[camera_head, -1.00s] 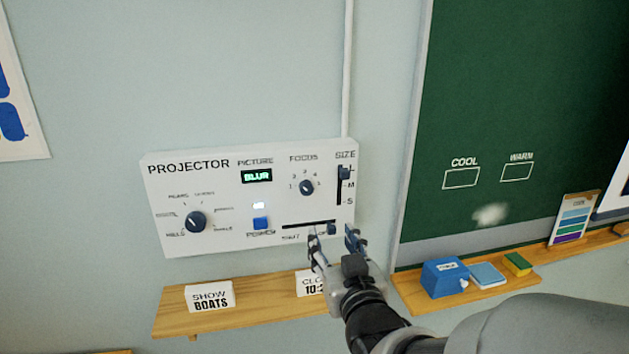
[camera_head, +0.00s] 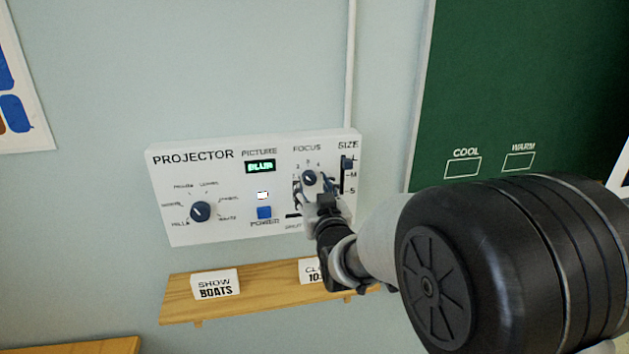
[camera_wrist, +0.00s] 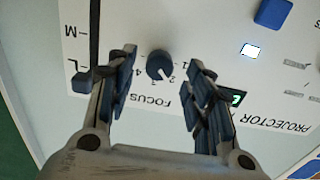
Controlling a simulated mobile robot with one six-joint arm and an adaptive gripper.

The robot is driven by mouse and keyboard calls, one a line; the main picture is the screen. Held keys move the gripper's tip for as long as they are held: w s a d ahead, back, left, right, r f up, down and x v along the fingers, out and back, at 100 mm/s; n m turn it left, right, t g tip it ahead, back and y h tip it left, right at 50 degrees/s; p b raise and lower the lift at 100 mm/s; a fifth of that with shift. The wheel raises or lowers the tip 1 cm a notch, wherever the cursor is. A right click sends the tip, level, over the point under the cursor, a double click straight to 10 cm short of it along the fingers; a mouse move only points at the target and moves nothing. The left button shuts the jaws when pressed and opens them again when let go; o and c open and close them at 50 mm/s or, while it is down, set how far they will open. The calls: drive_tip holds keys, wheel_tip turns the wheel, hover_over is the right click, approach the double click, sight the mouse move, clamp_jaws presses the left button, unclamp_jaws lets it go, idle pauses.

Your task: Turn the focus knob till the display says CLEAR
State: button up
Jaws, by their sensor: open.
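The projector panel (camera_head: 235,225) is a white box on the wall. Its focus knob (camera_head: 309,178) is small, round and dark blue, with numbers around it. In the wrist view the focus knob (camera_wrist: 160,65) sits between the two fingers, apart from both. The picture display (camera_head: 260,166) is lit green and reads BLUR. My gripper (camera_head: 314,188) is open and empty, just below the knob in the head view; the wrist view shows its spread fingers (camera_wrist: 163,75). My gripper hides part of the lower slider.
The size slider (camera_head: 347,163) is close right of the focus knob. The blue power button (camera_head: 264,212) and a picture selector knob (camera_head: 200,212) are to the left. A wooden shelf (camera_head: 250,302) with two cards is below. A green chalkboard (camera_head: 500,90) is at right.

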sight(309, 178)
drive_tip(key=shift+x, duration=1.2)
drive_tip(key=shift+c, duration=0.5)
drive_tip(key=c, duration=1)
drive_tip(key=shift+b, duration=0.4)
drive_tip(key=m+b, duration=0.3)
drive_tip(key=shift+f+b, duration=0.15)
drive_tip(key=shift+b, duration=0.15)
drive_tip(key=m+b, duration=0.3)
drive_tip(key=shift+b, duration=0.3)
drive_tip(key=shift+m+b, duration=1.2)
drive_tip(key=shift+m, duration=0.2)
